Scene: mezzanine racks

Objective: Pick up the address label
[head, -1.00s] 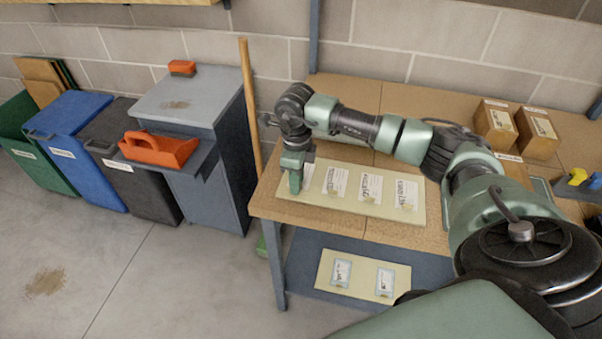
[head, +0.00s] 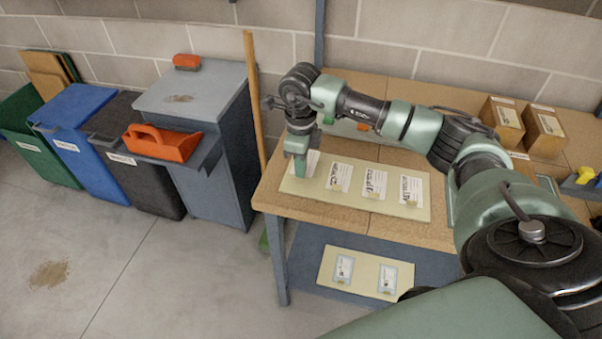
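Several white address labels with dark print lie in a row on a cream board on the wooden bench. They include the second label (head: 340,177), the third label (head: 374,185) and the right-hand label (head: 411,189). The leftmost label (head: 312,162) is partly hidden behind my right gripper (head: 301,176). That gripper points down over the left end of the cream board (head: 330,197). Its fingers are seen edge-on, so I cannot tell whether they are open or hold anything. My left gripper is out of view.
A lower shelf holds another board (head: 365,281) with two labels. Cardboard boxes (head: 502,122) stand at the back right. A wooden pole (head: 254,100) leans by the bench's left end. A grey cabinet (head: 215,170), an orange tote (head: 163,143) and bins stand left.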

